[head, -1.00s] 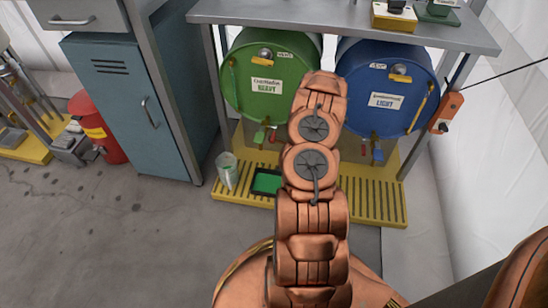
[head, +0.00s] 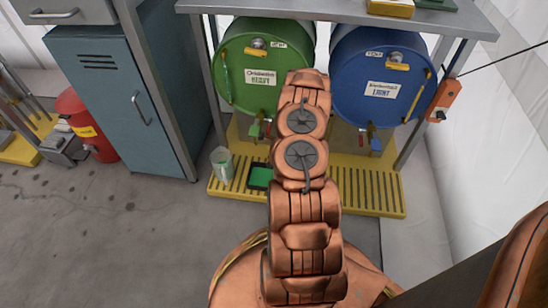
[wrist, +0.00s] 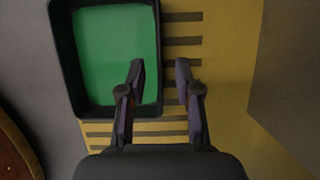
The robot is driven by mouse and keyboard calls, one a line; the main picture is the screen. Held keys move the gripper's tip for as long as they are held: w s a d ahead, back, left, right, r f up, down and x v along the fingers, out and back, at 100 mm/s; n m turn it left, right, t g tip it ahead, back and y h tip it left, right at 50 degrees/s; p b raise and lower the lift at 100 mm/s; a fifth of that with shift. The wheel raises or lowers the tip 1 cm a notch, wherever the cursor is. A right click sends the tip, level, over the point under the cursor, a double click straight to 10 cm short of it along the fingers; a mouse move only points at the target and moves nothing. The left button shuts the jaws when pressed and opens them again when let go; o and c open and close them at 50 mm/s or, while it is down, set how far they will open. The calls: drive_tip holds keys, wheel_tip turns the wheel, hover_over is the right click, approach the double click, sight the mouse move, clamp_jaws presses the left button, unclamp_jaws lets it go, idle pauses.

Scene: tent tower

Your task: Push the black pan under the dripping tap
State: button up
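The black pan (head: 249,184) with green liquid in it sits on the yellow slatted platform, below the green drum; my arm hides its right part. In the wrist view the pan (wrist: 65,55) fills the upper left. My gripper (wrist: 160,68) is open, its left fingertip over the green and its right one over the slats, with the pan's right wall between them in the picture. Its height above the pan is unclear. The green drum's tap (head: 257,130) and the blue drum's tap (head: 374,145) show; I see no clear drip.
The yellow platform (head: 385,190) extends right under the blue drum (head: 372,60). The green drum (head: 250,95), teal cabinet (head: 120,110) and shelf legs bound the space. Grey floor at the front left is clear.

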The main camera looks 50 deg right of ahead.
drive_tip(key=shift+b+x, duration=0.5)
drive_tip(key=shift+x, duration=1.3)
clamp_jaws()
